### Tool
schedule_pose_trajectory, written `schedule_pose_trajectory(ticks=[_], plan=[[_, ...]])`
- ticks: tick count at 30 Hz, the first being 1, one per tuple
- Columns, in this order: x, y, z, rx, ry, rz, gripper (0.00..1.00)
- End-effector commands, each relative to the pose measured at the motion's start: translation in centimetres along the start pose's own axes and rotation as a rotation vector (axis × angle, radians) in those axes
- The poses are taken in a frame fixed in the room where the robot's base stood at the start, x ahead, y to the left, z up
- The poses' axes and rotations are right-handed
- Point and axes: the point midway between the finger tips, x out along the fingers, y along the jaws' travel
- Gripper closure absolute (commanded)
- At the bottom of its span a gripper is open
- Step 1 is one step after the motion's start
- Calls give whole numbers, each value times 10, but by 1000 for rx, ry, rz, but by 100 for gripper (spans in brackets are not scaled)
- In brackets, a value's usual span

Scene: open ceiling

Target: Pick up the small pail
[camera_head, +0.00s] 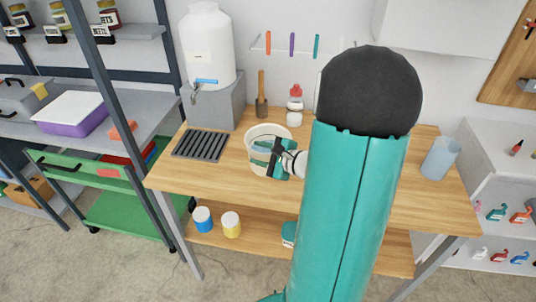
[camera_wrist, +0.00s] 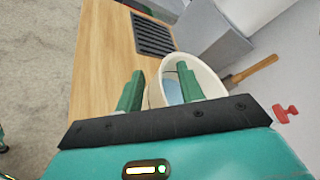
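The small pail is a white, open-topped round container (camera_head: 252,160) on the wooden workbench, left of centre in the head view. It also shows in the wrist view (camera_wrist: 155,93), with a pale blue patch inside. My gripper (camera_head: 264,155) is at the pail's near side, at rim height. In the wrist view my gripper (camera_wrist: 160,80) has its two green fingers spread apart. The right finger overlaps the pail's opening and the left finger is outside, with the near wall between them. Whether either finger touches the wall cannot be told.
A dark slotted tray (camera_head: 200,145) lies left of the pail. Behind stand a grey block (camera_head: 215,103) with a white dispenser (camera_head: 208,50), a wooden-handled tool (camera_head: 262,95) and a red-and-white bottle (camera_head: 295,100). A translucent cup (camera_head: 440,158) stands at the bench's right end.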

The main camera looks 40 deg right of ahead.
Motion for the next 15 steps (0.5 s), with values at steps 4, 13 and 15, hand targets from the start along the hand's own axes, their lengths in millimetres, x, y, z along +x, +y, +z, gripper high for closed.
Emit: schedule_pose_trajectory(ticks=[4,13,15], plan=[[7,0,0,1,1,0,62],[6,0,0,0,1,0,92],[6,0,0,0,1,0,100]])
